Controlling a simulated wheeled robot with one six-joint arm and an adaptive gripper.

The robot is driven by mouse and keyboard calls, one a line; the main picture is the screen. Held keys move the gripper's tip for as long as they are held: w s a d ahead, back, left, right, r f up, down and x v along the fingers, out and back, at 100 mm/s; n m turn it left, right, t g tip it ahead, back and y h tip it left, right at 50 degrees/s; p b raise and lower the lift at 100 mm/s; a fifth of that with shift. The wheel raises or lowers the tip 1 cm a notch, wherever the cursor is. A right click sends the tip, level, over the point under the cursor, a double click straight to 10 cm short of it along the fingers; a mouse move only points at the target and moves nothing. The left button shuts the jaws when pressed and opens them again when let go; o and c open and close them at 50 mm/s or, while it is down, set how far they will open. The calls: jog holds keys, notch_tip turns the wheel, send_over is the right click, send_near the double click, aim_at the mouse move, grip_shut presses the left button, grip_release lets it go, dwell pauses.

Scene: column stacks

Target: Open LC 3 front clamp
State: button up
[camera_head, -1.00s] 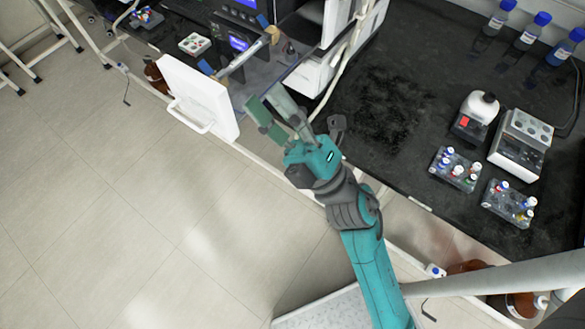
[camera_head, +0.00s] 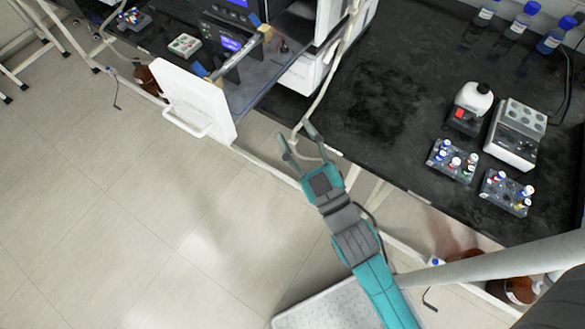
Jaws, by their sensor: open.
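The column stack instrument (camera_head: 224,45) stands at the top of the view on the black bench. A column with tan end pieces (camera_head: 240,55) runs slantwise across its open front. I cannot tell which part is the LC 3 front clamp. A white door panel (camera_head: 196,98) with a handle hangs open at the instrument's front left. My gripper (camera_head: 298,145) is open and empty, below and right of the instrument, near the bench's front edge and apart from the column.
A vortex mixer (camera_head: 470,106), a grey block heater (camera_head: 517,133) and two vial racks (camera_head: 453,160) (camera_head: 506,192) stand on the right of the bench. Blue-capped bottles (camera_head: 525,20) line the back. A pale tube hangs near my gripper. The middle bench is clear.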

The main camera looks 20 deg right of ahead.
notch_tip(320, 180, down, 10)
jog(key=s+a+m+g, duration=0.1)
jog(key=s+m+g, duration=0.1)
jog(key=m+g, duration=0.1)
jog(key=shift+a+g+y, duration=0.3)
jog(key=shift+g, duration=0.4)
jog(key=shift+s+f, duration=0.1)
jog(key=s+d+f+m+g+h, duration=0.1)
jog(key=s+d, duration=0.1)
jog(key=s, duration=1)
jog(key=s+d+f+m+g+h, duration=0.1)
jog(key=s+d, duration=0.1)
jog(key=s, duration=0.9)
jog(key=shift+s+d+m, duration=0.25)
jog(key=shift+s+m, duration=0.05)
jog(key=shift+s, duration=0.05)
jog(key=shift+s, duration=0.1)
dwell(0.5)
